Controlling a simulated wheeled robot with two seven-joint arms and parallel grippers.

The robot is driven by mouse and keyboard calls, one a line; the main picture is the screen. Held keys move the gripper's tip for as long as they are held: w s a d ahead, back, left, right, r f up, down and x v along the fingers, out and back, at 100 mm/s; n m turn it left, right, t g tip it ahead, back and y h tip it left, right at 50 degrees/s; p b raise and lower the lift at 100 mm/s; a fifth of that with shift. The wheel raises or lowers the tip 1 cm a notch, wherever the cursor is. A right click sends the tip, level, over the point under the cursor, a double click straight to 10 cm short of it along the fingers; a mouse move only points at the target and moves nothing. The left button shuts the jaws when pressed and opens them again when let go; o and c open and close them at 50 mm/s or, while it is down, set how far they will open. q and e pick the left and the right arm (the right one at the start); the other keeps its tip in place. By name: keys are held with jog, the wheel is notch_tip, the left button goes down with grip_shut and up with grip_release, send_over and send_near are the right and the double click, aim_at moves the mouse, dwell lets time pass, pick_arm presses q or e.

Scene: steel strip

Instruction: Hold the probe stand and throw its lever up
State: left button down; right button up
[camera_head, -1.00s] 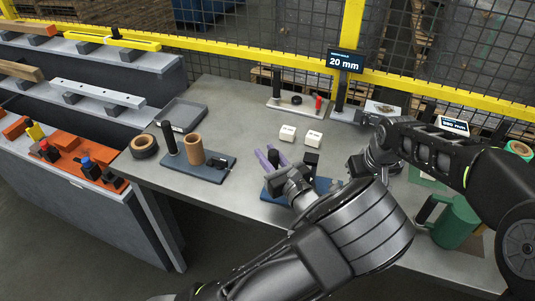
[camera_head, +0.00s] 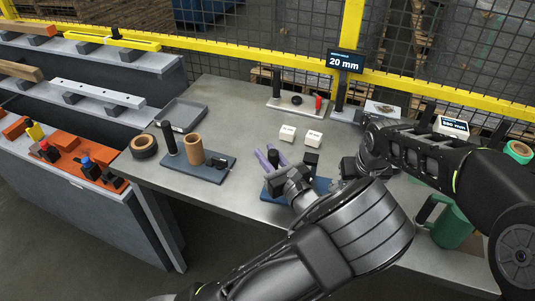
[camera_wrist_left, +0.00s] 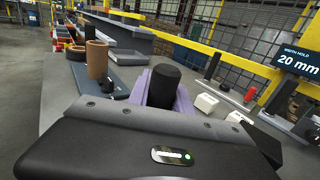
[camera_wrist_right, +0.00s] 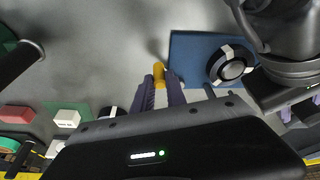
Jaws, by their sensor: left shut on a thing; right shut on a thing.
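The probe stand has a blue base (camera_head: 268,195), largely hidden under my arms in the head view. My left gripper (camera_head: 272,158) is shut on its black post (camera_wrist_left: 163,84), with purple fingers on either side in the left wrist view. In the right wrist view, my right gripper (camera_wrist_right: 160,88) is shut on a yellow-tipped lever (camera_wrist_right: 158,73) beside the edge of the blue base (camera_wrist_right: 187,50). A round black and silver part (camera_wrist_right: 230,66) sits on that base. The lever's lower part is hidden.
Two white blocks (camera_head: 287,134) lie behind the stand. Another blue base (camera_head: 205,170) with a black post and brown cylinder stands left, near a black ring (camera_head: 144,146) and grey tray (camera_head: 182,114). A green mug (camera_head: 452,226) is at right, close to my right arm.

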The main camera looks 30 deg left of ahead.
jog(key=shift+s+a, duration=0.1)
jog(key=shift+a, duration=0.1)
jog(key=shift+s+a+m, duration=0.6)
jog(key=shift+s+m, duration=0.05)
jog(key=shift+m, duration=0.25)
